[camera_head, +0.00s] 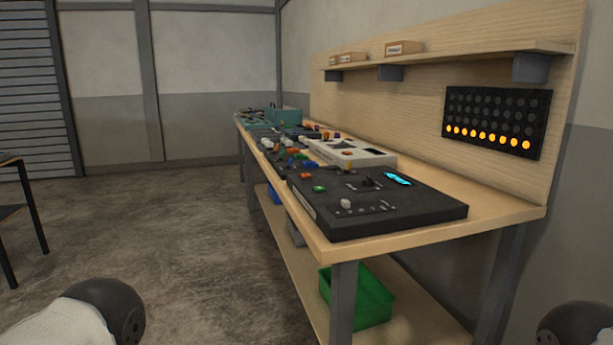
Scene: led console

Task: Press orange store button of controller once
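Several controllers stand in a row along the wooden workbench (420,236). The nearest is a black controller (400,213) with a lit blue display (397,179), a white knob (345,204), a green button (319,188) and an orange-red button (306,176). Behind it is a pale controller (352,153). Further back, more consoles carry small orange, white, blue and green controls, too small to read. I cannot tell which button is the orange store button. Only rounded parts of my arms show at the bottom left and bottom right. Neither gripper is in view.
An LED panel (495,118) on the backboard has its bottom row lit orange. A shelf (450,50) holds small boxes (404,48). A green bin (361,294) sits on the lower shelf. A dark table (12,210) stands at left. The floor (180,235) between is clear.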

